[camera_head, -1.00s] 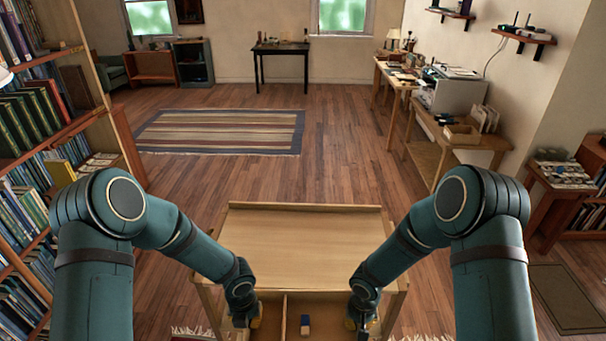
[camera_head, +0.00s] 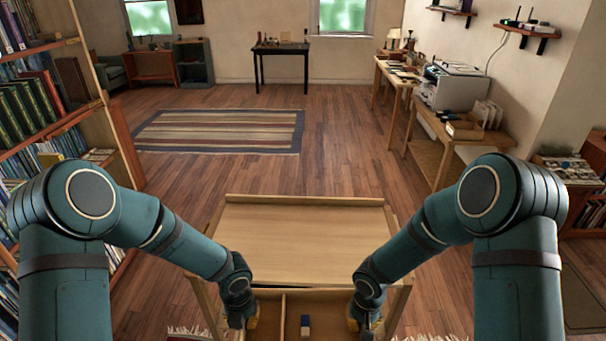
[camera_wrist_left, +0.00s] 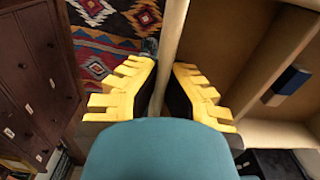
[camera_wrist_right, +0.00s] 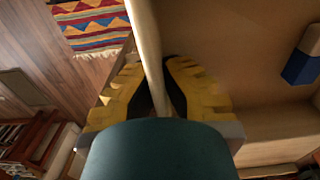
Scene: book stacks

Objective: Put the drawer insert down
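The drawer insert (camera_head: 283,318) is a shallow wooden tray with a divider, at the bottom centre of the head view, in front of the wooden table top (camera_head: 305,235). A small blue and white block (camera_head: 305,325) lies inside it. My left gripper (camera_head: 250,323) straddles its left wall (camera_wrist_left: 171,60), with yellow fingers close against both sides. My right gripper (camera_head: 353,324) is closed around its right wall (camera_wrist_right: 146,45) in the same way. The insert's near end is outside the head view. I cannot tell whether its underside touches a support.
Bookshelves (camera_head: 40,90) stand close on the left. A printer bench (camera_head: 440,130) stands at the right. A striped rug (camera_head: 218,131) lies on the open wooden floor behind the table. Patterned rugs show below both wrists (camera_wrist_left: 110,50).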

